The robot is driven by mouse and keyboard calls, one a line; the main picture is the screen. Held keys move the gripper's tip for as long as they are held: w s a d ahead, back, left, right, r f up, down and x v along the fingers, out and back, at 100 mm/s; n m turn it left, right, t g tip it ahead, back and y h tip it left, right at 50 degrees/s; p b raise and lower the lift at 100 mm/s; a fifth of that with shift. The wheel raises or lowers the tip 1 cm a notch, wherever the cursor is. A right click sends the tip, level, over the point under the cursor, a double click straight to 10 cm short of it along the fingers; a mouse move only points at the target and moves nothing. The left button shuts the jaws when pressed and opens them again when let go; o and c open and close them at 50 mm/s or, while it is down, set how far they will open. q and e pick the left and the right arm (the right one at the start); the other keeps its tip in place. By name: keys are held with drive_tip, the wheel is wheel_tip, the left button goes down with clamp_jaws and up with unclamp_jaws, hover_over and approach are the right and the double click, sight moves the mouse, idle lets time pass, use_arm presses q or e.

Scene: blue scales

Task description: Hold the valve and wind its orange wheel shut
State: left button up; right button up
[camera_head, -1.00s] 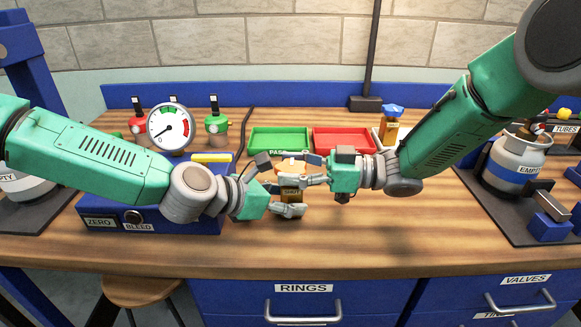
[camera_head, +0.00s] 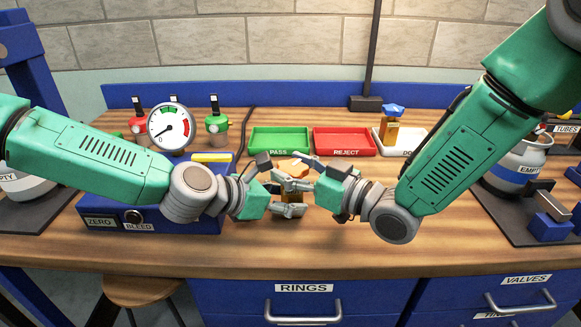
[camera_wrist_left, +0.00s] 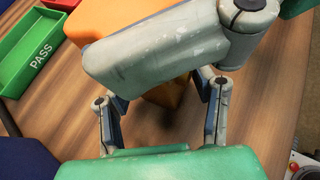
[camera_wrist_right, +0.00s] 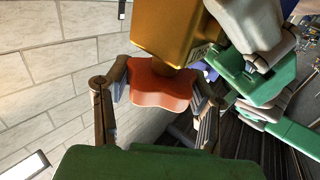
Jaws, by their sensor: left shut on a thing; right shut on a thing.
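The valve has a brass-coloured body (camera_wrist_right: 168,30) and an orange lobed wheel (camera_head: 293,167). It stands over the front middle of the bench, mostly hidden by the fingers in the head view. My left gripper (camera_head: 288,197) is shut on the body, low down; the shaded body (camera_wrist_left: 168,93) shows between its fingers in the left wrist view. My right gripper (camera_head: 300,175) is shut on the wheel, which sits between its fingers in the right wrist view (camera_wrist_right: 160,85). A large grey finger crosses the left wrist view, hiding part of the wheel (camera_wrist_left: 105,15).
Behind are a green PASS tray (camera_head: 278,141), a red REJECT tray (camera_head: 345,142) and a white tray (camera_head: 386,150) holding a blue-wheeled valve (camera_head: 391,120). A blue gauge rig (camera_head: 160,225) stands left, a cylinder (camera_head: 525,160) right. The front bench strip is clear.

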drive_tip(key=m+t+h, duration=0.1)
drive_tip(key=t+h, duration=0.1)
drive_tip(key=m+t+h, duration=0.1)
drive_tip(key=m+h, duration=0.1)
drive_tip(key=m+t+h, duration=0.2)
drive_tip(key=shift+s+a+t+h, duration=0.1)
drive_tip(key=shift+a+t+h, duration=0.2)
drive_tip(key=shift+h, duration=0.1)
drive_tip(key=shift+d+m+t+h, duration=0.1)
drive_tip(key=shift+m+t+h, duration=0.3)
drive_tip(key=shift+m+h, duration=0.85)
drive_tip(key=shift+d+m+t+h, duration=0.1)
drive_tip(key=shift+m+t+h, duration=0.3)
drive_tip(key=shift+m+h, duration=0.85)
drive_tip(key=shift+r+h, duration=0.1)
drive_tip(key=shift+h, duration=0.4)
drive_tip(key=o, duration=1.2)
drive_tip(key=shift+n, duration=0.3)
